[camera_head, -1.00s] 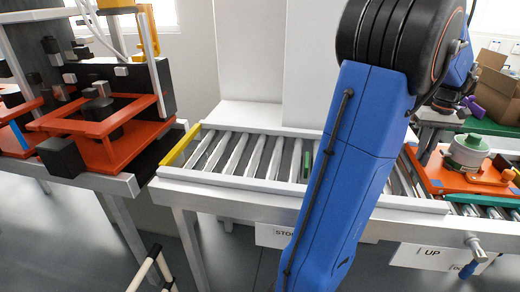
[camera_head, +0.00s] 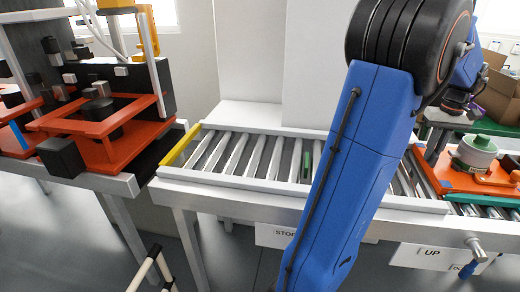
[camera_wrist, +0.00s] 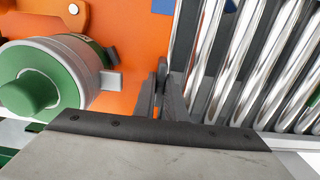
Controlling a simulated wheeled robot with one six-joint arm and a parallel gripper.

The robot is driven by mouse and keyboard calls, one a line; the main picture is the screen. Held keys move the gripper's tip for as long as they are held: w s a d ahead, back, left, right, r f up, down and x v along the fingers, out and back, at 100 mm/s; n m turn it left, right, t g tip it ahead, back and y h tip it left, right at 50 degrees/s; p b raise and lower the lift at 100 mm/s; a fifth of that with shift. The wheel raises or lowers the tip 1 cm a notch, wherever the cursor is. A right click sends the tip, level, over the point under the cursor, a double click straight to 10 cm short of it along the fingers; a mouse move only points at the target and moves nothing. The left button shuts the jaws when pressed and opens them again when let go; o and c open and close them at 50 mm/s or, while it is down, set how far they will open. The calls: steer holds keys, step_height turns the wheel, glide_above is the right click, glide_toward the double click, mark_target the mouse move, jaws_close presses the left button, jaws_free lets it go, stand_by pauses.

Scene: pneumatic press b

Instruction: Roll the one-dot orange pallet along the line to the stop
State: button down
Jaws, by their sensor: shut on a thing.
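The orange pallet (camera_head: 480,180) sits on the roller line at the right in the head view. It carries a round grey fixture with a green top (camera_head: 476,150) and has a blue mark near its front left corner. In the wrist view the pallet (camera_wrist: 130,40) fills the left, with one small pale round spot on it. My gripper (camera_wrist: 160,88) is shut at the pallet's edge beside the rollers; the exact gripped part is hard to see. A yellow bar (camera_head: 180,145) crosses the line's left end, with a partly hidden sign reading "STO" below.
Bare rollers (camera_head: 232,152) lie between the yellow bar and my blue arm, which hides the middle. A green piece (camera_head: 306,164) sits among them. An orange-framed press (camera_head: 100,125) stands left. An "UP" sign (camera_head: 435,256) and a lever (camera_head: 472,257) are at the front right.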

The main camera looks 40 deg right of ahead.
steer(key=shift+s+d, duration=0.1)
steer(key=shift+s+d, duration=0.65)
steer(key=shift+s, duration=0.2)
steer(key=shift+s+d, duration=0.65)
steer(key=shift+s, duration=0.2)
steer(key=c, duration=1.7)
jaws_free()
steer(key=shift+f, duration=0.1)
